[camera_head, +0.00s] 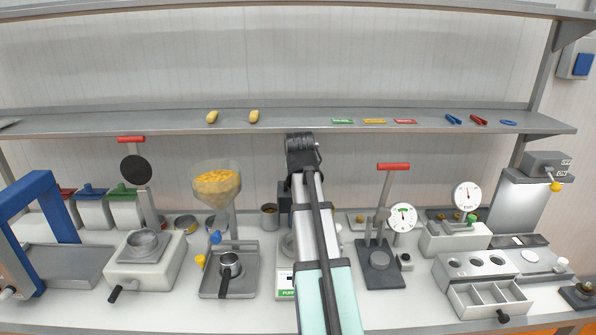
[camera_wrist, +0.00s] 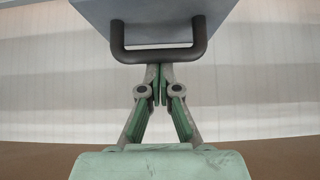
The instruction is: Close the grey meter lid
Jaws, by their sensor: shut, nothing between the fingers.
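A grey flat-faced part (camera_wrist: 155,14) with a dark U-shaped handle (camera_wrist: 158,55) fills the top of the wrist view. It looks like the grey meter lid, but its hinge and the meter body are out of that view. My gripper (camera_wrist: 158,72) is shut and empty, its green-padded fingers together. The fingertips are at the middle of the handle bar in the picture; I cannot tell whether they touch it. In the head view my arm hides my gripper. A dark grey upright part (camera_head: 284,195) shows partly behind the arm; whether it is the lid is unclear.
A white scale (camera_head: 285,284) stands partly behind my arm. A funnel of yellow pieces (camera_head: 217,186) and a portafilter stand (camera_head: 243,283) are to the left. A lever press (camera_head: 382,270) and round dial (camera_head: 402,217) are to the right. A shelf (camera_head: 165,124) runs above.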

